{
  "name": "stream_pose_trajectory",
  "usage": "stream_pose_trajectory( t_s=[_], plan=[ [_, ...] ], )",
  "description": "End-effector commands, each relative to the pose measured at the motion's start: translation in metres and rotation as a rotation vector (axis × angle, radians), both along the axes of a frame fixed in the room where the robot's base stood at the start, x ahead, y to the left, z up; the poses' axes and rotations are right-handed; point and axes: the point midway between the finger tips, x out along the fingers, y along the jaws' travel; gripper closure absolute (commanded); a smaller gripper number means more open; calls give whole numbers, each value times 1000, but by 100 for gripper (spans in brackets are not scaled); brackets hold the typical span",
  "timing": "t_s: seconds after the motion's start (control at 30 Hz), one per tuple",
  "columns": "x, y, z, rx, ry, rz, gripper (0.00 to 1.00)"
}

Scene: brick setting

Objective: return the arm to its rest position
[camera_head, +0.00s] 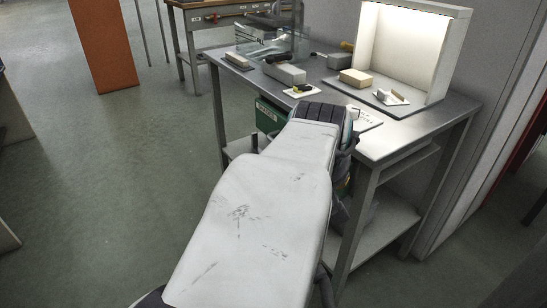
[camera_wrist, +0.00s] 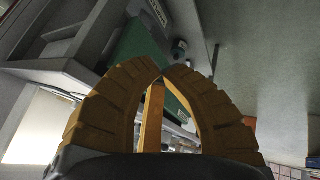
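My arm, white and scuffed, reaches from the bottom of the head view up to the front edge of the grey metal table (camera_head: 400,135). Its far end, with a black ribbed part, covers part of that edge. My gripper (camera_wrist: 163,73) shows in the wrist view as two ribbed yellow-orange fingers whose tips come together. An orange strip shows between the fingers; I cannot tell what it is. No object is seen held at the tips. In the head view my gripper is mostly hidden behind the arm.
On the table are a lit white booth (camera_head: 447,60), a tan block (camera_head: 356,77), a grey block (camera_head: 285,73) and small cards. A green box (camera_head: 268,115) is under the tabletop. A lower shelf (camera_head: 385,232) juts out right of my arm. Open floor (camera_head: 110,190) lies left.

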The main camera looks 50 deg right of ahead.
Motion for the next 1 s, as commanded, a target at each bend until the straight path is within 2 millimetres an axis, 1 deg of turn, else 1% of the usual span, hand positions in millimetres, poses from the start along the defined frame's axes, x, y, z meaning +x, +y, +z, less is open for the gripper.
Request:
stream_pose_trajectory(
  t_s=[0.03, 0.13, 0.47, 0.57, 0.63, 0.77, 0.87, 0.9, 0.97, 1.0],
  plan=[
    [-1, 2, 4, 0, 0, 0, 100],
    [-1, 4, 6, 0, 0, 0, 100],
    [0, 6, 6, 2, -1, 2, 100],
    [7, 11, 3, 15, -6, 20, 100],
    [18, 18, -2, 35, -14, 44, 100],
    [48, 44, -16, 97, -33, 115, 100],
    [73, 74, -30, 160, -42, 180, 100],
    [81, 87, -36, 187, -42, 205, 100],
    [92, 107, -44, 226, -39, 242, 100],
    [98, 120, -49, 252, -35, 267, 100]
  ],
)
